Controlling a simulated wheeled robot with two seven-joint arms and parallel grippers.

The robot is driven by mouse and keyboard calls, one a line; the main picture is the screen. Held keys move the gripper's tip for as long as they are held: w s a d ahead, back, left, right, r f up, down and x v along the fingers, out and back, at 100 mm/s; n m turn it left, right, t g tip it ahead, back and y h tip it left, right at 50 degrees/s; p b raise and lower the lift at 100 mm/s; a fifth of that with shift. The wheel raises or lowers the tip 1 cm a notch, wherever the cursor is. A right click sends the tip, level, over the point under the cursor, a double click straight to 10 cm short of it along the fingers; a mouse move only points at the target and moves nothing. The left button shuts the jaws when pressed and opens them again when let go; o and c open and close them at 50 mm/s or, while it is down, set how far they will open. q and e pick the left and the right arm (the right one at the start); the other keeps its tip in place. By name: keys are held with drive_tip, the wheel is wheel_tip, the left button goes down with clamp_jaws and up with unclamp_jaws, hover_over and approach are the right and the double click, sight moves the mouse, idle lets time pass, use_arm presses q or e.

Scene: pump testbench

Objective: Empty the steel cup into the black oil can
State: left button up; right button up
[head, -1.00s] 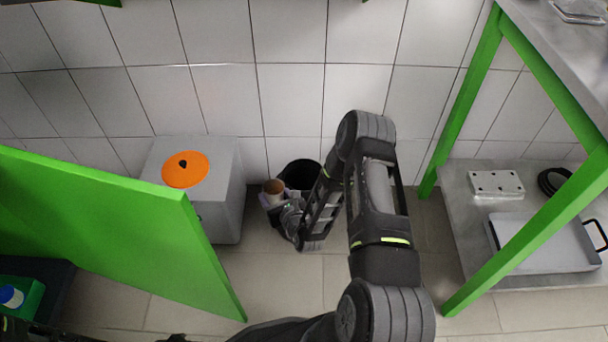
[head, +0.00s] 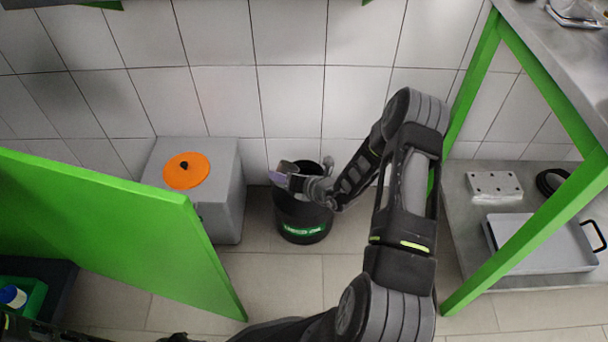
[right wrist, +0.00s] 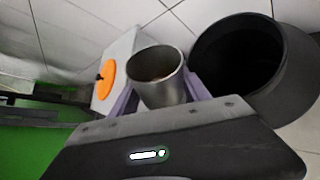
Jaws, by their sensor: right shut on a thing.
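The steel cup (right wrist: 162,92) is held between the two purple-grey fingers of my right gripper (head: 288,181). In the right wrist view I look into its mouth and see something brownish inside. The black oil can (head: 302,222) stands upright on the floor, open at the top, with a green label on its front. My right gripper is over the can's rim in the head view and hides part of its opening. The cup is hard to make out there. In the right wrist view the can (right wrist: 270,85) is right beside the cup. My left gripper is not in view.
A grey box (head: 222,190) with an orange disc (head: 186,171) stands left of the can. A green panel (head: 120,225) fills the left front. A green-legged steel bench (head: 480,260) is on the right, with a tray (head: 545,245) on its lower shelf. The tiled wall is close behind.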

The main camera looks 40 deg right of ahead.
drive_tip(key=shift+d+f+m+y, duration=0.1)
drive_tip(key=shift+f+m+y, duration=0.2)
drive_tip(key=shift+f, duration=0.1)
drive_tip(key=shift+r+m+y, duration=0.3)
drive_tip(key=shift+m, duration=0.1)
drive_tip(key=shift+d+r+m+y, duration=0.1)
drive_tip(key=shift+r+m+y, duration=0.45)
drive_tip(key=shift+m+y, duration=0.15)
drive_tip(key=shift+f+m, duration=0.2)
drive_tip(key=shift+m, duration=0.1)
drive_tip(key=shift+f+y, duration=0.2)
drive_tip(key=shift+y, duration=0.3)
drive_tip(key=shift+w+d+r+m+y+b, duration=0.1)
drive_tip(key=shift+d+m+y+b, duration=0.1)
drive_tip(key=shift+d+m, duration=0.15)
drive_tip(key=shift+d+r+m+y+b, duration=0.1)
drive_tip(key=shift+d+m+b, duration=0.05)
drive_tip(key=shift+d+m, duration=0.15)
